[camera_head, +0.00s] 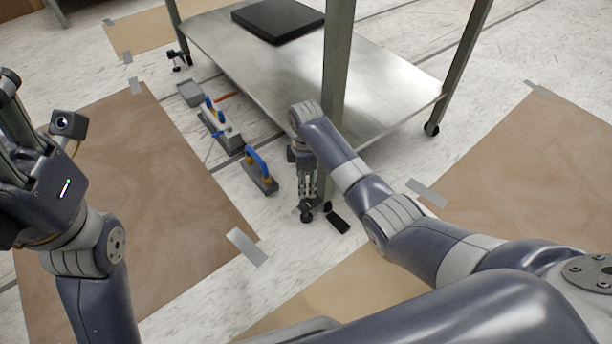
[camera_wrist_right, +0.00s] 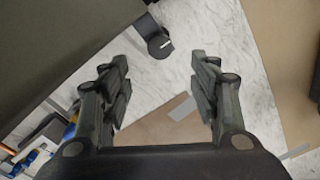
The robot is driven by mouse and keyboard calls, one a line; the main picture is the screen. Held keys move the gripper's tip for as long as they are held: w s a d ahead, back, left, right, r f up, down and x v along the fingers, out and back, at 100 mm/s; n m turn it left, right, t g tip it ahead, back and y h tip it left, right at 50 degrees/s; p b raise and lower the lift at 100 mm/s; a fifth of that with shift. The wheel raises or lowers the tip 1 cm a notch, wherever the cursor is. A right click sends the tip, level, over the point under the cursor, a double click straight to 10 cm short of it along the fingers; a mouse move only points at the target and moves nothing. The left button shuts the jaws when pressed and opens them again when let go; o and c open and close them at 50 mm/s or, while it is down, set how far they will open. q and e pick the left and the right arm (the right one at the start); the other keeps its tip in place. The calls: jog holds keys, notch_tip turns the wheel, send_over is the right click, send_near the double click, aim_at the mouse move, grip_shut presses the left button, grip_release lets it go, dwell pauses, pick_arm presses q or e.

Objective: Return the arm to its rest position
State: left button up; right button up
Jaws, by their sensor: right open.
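My right arm (camera_head: 345,170) reaches forward and down beside a post of the metal table. My right gripper (camera_head: 307,190) points down near the floor at that post in the head view. In the right wrist view the right gripper (camera_wrist_right: 160,95) has its two fingers spread wide, with nothing between them but floor. My left gripper (camera_head: 18,140) is raised at the left edge of the head view. Its fingers are partly cut off by the frame, so its opening is unclear.
A metal table (camera_head: 230,50) on wheels carries a black slab (camera_head: 278,20). A caster (camera_wrist_right: 155,40) is close to the right gripper. Blue-handled tools (camera_head: 262,170) lie on the floor left of it. Brown sheets (camera_head: 130,200) are taped to the marble-look floor.

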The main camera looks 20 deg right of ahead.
jog(key=shift+r, duration=0.75)
